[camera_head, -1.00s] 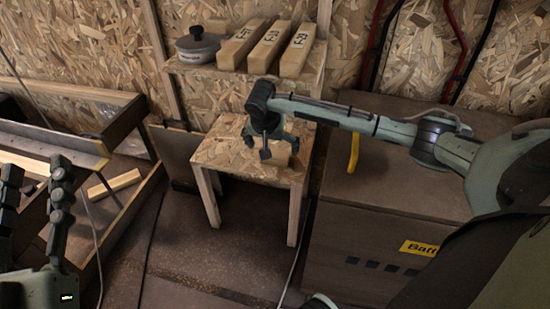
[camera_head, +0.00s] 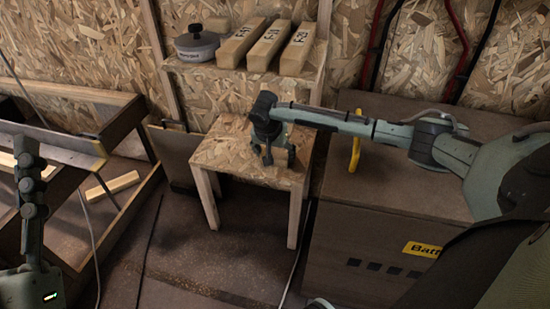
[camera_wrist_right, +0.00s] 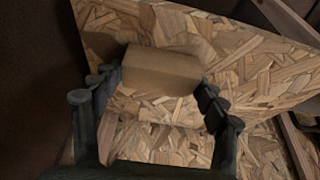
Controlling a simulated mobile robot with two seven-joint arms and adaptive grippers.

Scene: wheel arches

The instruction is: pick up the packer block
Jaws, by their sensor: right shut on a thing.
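The packer block is a plain tan-brown block (camera_wrist_right: 160,70) between the two dark fingers of my right gripper in the right wrist view. My right gripper (camera_wrist_right: 157,88) is shut on it, one finger at each end. In the head view the right gripper (camera_head: 272,158) points down over the small chipboard-topped table (camera_head: 215,152), near its right side, and hides most or all of the block. I cannot tell whether the block touches the tabletop.
A shelf behind the table holds a lidded grey pot (camera_head: 197,45) and several marked wooden blocks (camera_head: 268,46). A large brown battery box (camera_head: 385,240) stands to the right. A wood-framed bench (camera_head: 75,150) is at the left. The floor in front is mostly clear.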

